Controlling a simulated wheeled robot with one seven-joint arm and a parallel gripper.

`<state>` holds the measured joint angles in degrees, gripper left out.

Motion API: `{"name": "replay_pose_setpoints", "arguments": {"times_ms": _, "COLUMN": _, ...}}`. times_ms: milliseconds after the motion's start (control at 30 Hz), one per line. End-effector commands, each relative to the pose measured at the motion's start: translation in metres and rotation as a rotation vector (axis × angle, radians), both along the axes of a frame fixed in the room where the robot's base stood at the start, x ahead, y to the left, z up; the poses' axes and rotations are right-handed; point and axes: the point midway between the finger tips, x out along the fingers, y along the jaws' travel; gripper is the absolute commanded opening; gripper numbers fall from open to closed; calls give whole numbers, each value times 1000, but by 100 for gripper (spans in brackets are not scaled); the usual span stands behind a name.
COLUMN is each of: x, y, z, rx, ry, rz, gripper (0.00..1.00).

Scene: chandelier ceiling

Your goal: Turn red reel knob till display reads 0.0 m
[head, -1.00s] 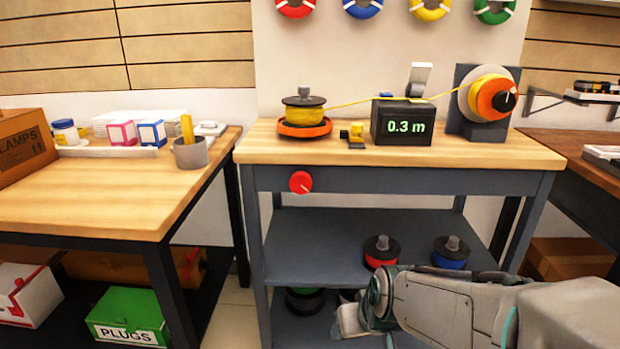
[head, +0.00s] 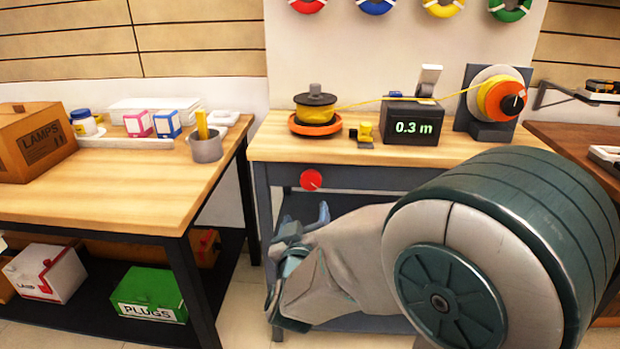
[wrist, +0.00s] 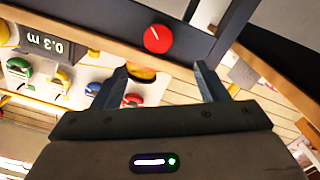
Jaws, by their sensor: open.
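The red knob (head: 311,180) with a white pointer line sits on the front apron of the middle bench, left of centre. It also shows in the wrist view (wrist: 158,39), beyond my fingers and between their directions. The black display box (head: 411,122) on the bench top reads 0.3 m; it appears upside down in the wrist view (wrist: 42,42). My gripper (wrist: 163,82) is open and empty, its two fingers apart and clear of the knob. In the head view my gripper (head: 324,214) is below and slightly right of the knob, near the bench front.
A yellow spool on an orange turntable (head: 315,114) stands on the bench, its line running past the display to an orange reel (head: 502,98). A second bench (head: 110,180) stands left, with a gap between. My arm covers much of the bench's right front.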

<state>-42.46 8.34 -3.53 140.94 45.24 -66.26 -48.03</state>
Motion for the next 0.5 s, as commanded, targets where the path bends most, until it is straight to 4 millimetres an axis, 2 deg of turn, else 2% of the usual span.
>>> {"name": "replay_pose_setpoints", "arguments": {"times_ms": 167, "x": 13, "y": -1, "z": 0, "rx": -7, "ry": -12, "rz": -10, "gripper": 67}}
{"name": "replay_pose_setpoints", "arguments": {"times_ms": 500, "x": 84, "y": -4, "z": -1, "rx": -6, "ry": -12, "rz": -9, "gripper": 67}}
